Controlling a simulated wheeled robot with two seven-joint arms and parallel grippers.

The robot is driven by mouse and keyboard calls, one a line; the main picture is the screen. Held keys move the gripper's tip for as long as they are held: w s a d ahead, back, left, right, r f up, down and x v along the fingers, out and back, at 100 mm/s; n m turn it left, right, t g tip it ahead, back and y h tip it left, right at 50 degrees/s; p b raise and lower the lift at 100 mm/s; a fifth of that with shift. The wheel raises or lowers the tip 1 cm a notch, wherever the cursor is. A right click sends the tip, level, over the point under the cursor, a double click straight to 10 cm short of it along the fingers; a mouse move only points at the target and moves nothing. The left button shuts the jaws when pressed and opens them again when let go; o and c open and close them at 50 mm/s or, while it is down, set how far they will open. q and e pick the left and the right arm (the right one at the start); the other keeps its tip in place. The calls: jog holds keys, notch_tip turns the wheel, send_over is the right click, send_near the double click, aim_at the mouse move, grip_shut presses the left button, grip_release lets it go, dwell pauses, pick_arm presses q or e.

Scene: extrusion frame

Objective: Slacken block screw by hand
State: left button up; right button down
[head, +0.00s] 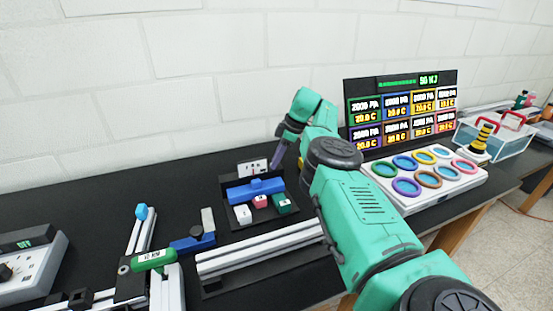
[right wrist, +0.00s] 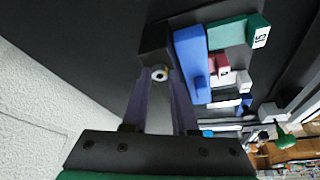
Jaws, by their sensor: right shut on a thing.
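My right gripper (head: 276,165) reaches down behind the right end of a small tool rack. In the right wrist view its two purple fingers (right wrist: 160,78) close together on a small pale round piece (right wrist: 159,73) beside a black block (right wrist: 155,42). I cannot tell whether this piece is a screw. The aluminium extrusion frame (head: 270,241) lies on the bench in front of the rack. Its left part has a black joint block (head: 131,282), a blue-topped post (head: 141,212) and a green piece marked 10 NM (head: 154,261). My left gripper is not in view.
The rack holds a blue bar (head: 250,190) and white (head: 243,215), red (head: 260,202) and green (head: 283,204) handles. A display (head: 403,109) with a tray of coloured rings (head: 432,197) stands right. A control box (head: 30,265) stands left. Dark bench shows clear at back left.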

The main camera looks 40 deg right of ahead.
jog(key=c, duration=0.7)
grip_release()
jog(key=shift+s+d+r, duration=0.1)
jog(key=shift+d+r, duration=0.05)
jog(key=shift+r, duration=0.2)
jog(key=p+v, duration=0.4)
jog(key=v, duration=0.9)
jog(key=shift+s+d+r, duration=0.1)
jog(key=shift+s+r, duration=0.05)
jog(key=shift+r, duration=0.2)
jog(key=shift+p, duration=0.3)
